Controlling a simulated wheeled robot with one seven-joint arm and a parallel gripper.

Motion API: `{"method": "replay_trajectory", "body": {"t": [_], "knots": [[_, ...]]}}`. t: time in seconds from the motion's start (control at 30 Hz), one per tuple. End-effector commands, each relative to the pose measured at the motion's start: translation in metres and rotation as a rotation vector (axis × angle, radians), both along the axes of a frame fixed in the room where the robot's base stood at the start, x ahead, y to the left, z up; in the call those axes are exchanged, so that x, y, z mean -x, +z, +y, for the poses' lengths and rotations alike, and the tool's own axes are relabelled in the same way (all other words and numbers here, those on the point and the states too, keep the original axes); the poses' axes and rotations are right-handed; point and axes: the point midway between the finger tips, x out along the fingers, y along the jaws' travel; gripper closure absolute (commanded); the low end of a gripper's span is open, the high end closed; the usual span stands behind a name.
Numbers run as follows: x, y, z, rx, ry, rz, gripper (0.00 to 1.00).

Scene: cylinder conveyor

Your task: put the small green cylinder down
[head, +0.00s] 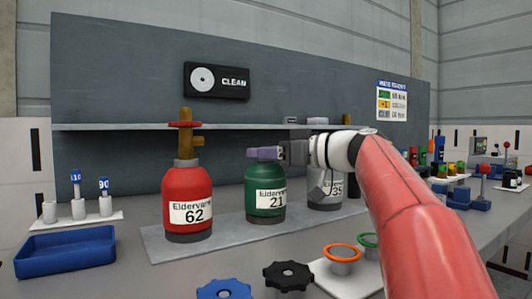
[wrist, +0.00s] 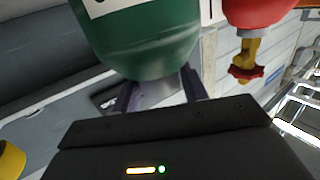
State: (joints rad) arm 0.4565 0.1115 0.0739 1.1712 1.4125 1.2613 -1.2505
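The green cylinder (head: 265,188), labelled 21, is upright in the middle of the head view, at the grey mat (head: 160,245) between the red and grey cylinders. I cannot tell whether its base touches the mat. My gripper (head: 262,153) is at its top, reaching in from the right. In the wrist view the green cylinder (wrist: 145,45) fills the upper middle, upside down. There the purple fingers of my gripper (wrist: 160,97) sit on both sides of its grey neck and appear closed on it. The top of the neck is hidden behind the gripper body.
The red cylinder (head: 186,190), labelled 62, stands close on the left with a brass valve. The grey cylinder (head: 322,196), labelled 35, stands close on the right, partly behind my arm. A blue tray (head: 65,252) and handwheels (head: 287,275) lie nearer on the bench.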

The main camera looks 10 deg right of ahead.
Motion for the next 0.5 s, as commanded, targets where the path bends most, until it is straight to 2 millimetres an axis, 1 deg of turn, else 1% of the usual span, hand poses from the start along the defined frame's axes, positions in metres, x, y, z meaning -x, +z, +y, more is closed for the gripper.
{"method": "replay_trajectory", "body": {"t": [0.03,0.1,0.4,0.5], "knots": [[-0.0001,0.0002,0.0001,0.000,0.000,0.000,0.50],[0.0000,0.0002,0.0001,0.000,0.000,0.000,0.44],[0.0000,0.0028,0.0001,0.000,0.000,0.000,0.44],[0.0055,0.0014,-0.0072,0.000,-0.003,0.000,0.44]]}}
